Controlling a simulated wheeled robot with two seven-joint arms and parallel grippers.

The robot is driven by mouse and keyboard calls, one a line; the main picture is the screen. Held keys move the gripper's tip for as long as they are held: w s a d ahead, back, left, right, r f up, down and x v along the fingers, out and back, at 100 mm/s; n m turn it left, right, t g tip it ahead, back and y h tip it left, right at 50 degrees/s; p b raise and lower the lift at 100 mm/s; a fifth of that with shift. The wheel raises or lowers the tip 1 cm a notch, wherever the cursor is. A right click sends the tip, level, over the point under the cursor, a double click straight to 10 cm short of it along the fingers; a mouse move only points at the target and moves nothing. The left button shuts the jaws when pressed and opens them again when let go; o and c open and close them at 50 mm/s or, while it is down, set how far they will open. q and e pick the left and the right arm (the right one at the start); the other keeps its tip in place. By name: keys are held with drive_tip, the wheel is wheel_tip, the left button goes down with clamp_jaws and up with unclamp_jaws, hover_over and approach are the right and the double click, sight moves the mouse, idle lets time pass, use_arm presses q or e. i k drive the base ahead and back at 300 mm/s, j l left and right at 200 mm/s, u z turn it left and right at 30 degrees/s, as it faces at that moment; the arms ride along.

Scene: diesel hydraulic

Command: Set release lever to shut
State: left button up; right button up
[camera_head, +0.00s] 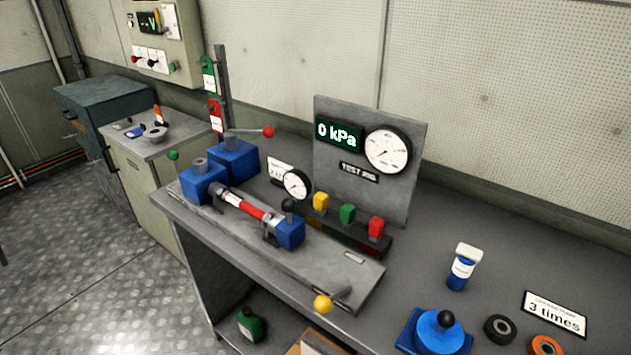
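A test rig on the workbench holds several ball-ended levers, and I cannot read a label marking which is the release lever. A lever with a red ball (268,131) lies out to the right above the rear blue block (234,160). A lever with a yellow ball (322,304) sticks out at the rig's front right corner. A black knob (289,204) stands above the right blue block (289,232). Neither of my grippers is in view.
A panel with a gauge (388,150) and a display (339,132) reading 0 kPa stands behind. Yellow, green and red knobs (347,214) sit before it. A blue round part (439,331), a bottle (463,267) and rings (500,329) stand on the right. Floor is clear on the left.

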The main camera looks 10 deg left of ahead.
sight(172, 155)
drive_tip(key=k+u, duration=0.15)
drive_tip(key=u, duration=1.1)
drive_tip(key=i+j, duration=0.35)
drive_tip(key=j, duration=0.15)
drive_tip(key=u, duration=0.05)
